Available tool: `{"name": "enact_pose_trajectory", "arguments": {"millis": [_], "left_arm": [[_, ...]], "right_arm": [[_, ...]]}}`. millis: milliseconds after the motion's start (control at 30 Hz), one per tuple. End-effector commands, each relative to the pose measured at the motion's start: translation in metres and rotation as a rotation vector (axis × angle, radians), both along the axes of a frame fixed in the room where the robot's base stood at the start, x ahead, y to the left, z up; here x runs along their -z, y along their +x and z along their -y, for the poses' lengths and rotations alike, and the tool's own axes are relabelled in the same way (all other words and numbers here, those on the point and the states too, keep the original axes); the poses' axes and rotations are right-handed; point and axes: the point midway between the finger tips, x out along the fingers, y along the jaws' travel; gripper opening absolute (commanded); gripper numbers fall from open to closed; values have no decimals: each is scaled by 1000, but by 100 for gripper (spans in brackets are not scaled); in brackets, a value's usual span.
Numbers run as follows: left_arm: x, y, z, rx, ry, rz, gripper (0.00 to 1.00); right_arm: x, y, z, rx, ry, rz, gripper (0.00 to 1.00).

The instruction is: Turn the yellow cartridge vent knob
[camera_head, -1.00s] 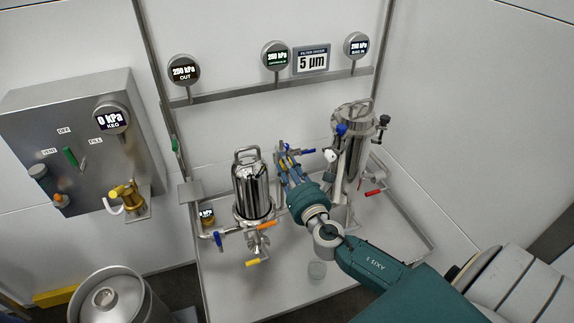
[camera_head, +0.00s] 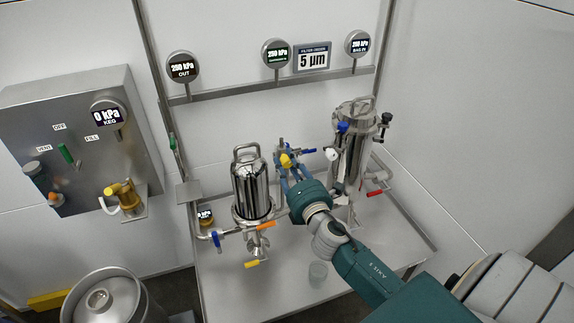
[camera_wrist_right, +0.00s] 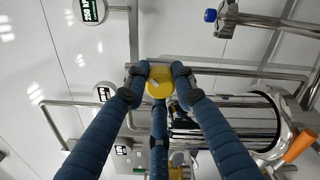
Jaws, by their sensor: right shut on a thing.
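The yellow cartridge vent knob (camera_head: 286,160) sits on pipework between the two steel filter housings. It also shows in the right wrist view (camera_wrist_right: 160,82), round and yellow with a small pale mark on its face. My right gripper (camera_head: 287,166) reaches it from the front. In the right wrist view its blue fingers (camera_wrist_right: 158,88) close around the knob from the sides and below, with the tips at its rim. The steel cartridge housing (camera_head: 251,188) stands just left of the gripper. My left gripper is out of view.
A second steel housing (camera_head: 352,150) stands close on the right, with blue, white and red handles around it.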

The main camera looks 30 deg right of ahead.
Motion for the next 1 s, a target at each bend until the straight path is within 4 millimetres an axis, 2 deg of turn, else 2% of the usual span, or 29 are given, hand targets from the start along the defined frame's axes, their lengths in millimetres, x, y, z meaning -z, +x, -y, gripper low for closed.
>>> {"name": "enact_pose_trajectory", "arguments": {"millis": [400,967,1000], "left_arm": [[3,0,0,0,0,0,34],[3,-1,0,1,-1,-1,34],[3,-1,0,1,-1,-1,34]], "right_arm": [[-4,0,4,8,180,52,0],[-5,1,5,9,201,57,0],[-5,1,5,9,201,57,31]]}}
